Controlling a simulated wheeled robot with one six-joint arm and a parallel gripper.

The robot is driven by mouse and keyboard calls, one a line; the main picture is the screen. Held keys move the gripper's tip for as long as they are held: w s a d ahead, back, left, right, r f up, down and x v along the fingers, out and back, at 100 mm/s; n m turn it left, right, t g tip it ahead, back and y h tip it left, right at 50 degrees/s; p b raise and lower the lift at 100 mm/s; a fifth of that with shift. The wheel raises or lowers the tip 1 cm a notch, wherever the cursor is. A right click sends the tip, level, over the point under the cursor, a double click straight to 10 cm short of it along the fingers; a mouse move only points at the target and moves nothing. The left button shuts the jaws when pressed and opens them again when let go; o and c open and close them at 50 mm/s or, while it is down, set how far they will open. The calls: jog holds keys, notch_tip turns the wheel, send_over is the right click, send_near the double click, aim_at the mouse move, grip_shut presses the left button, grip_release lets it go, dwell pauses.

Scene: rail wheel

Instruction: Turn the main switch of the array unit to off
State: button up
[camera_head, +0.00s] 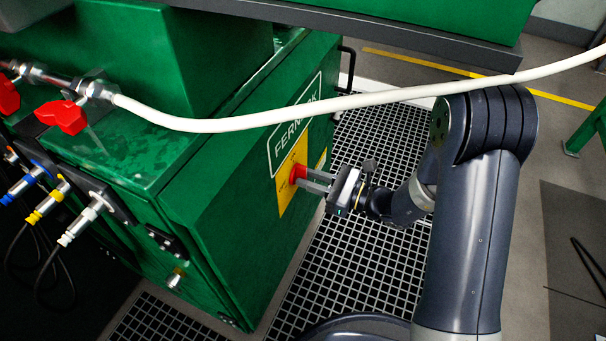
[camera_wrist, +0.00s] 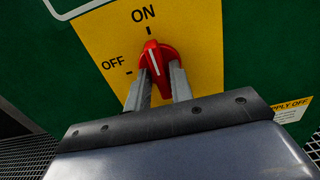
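The main switch is a red rotary knob (camera_wrist: 155,60) with a white pointer line, on a yellow plate (camera_wrist: 105,45) marked ON at the top and OFF at the left. The pointer lies close to the ON mark. In the head view the red knob (camera_head: 298,173) sits on the end wall of the green array unit (camera_head: 240,215). My gripper (camera_wrist: 160,82) faces the plate, one finger on each side of the knob's lower part. Its fingertips reach the knob; whether they press on it is unclear. My gripper (camera_head: 308,180) also shows in the head view.
A white hose (camera_head: 215,125) hangs across the head view above my arm. Red valve handles (camera_head: 62,116) and coloured connectors (camera_head: 45,205) are on the unit's left side. A black handle (camera_head: 347,68) stands out behind the far edge. Grated floor (camera_head: 350,245) lies below.

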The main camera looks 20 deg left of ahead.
grip_shut()
jog(key=shift+f, duration=0.1)
jog(key=n+b, duration=0.4)
jog(key=b, duration=0.1)
dwell(0.4)
jog(key=shift+n, duration=0.3)
jog(key=shift+b, duration=0.35)
